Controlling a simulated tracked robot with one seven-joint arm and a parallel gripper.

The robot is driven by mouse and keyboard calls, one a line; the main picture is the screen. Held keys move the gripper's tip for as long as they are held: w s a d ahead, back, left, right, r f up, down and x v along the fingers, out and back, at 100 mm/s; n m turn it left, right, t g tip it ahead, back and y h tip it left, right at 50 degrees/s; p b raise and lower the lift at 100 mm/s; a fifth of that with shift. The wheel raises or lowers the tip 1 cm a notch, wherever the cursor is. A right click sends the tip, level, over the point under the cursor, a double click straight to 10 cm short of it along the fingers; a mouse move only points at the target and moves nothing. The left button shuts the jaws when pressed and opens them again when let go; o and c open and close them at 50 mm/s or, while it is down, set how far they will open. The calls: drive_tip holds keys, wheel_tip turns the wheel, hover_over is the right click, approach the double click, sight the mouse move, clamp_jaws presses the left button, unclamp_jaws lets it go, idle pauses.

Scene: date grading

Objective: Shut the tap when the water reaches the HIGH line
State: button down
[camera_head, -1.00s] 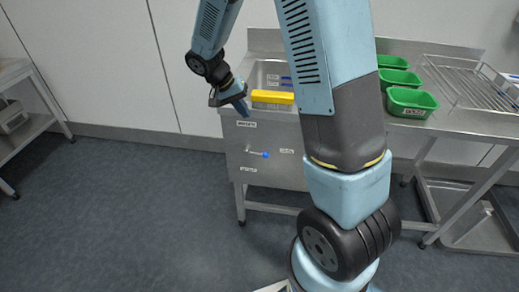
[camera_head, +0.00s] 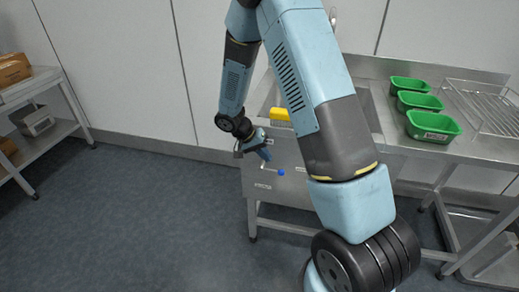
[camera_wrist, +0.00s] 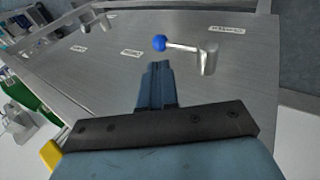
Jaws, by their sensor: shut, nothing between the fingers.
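The tap is a lever with a blue knob (camera_head: 281,172) on the steel front panel (camera_head: 291,190) of the sink. In the wrist view the tap's blue knob (camera_wrist: 160,42) and thin lever run sideways to a round metal body (camera_wrist: 209,58). My gripper (camera_head: 266,156) is shut and empty in front of the panel, close to the knob in the head view. In the wrist view its fingertips (camera_wrist: 157,66) point at the panel just below the knob, with no clear contact. The water and the HIGH line cannot be made out; my arm hides much of the basin.
A yellow object (camera_head: 279,114) is at the sink rim. Several green trays (camera_head: 432,126) and a wire rack (camera_head: 484,106) stand on the steel counter at right. A shelf (camera_head: 52,136) with boxes is at far left. The floor (camera_head: 150,220) at left is clear.

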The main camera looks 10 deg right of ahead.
drive_tip(key=x, duration=0.7)
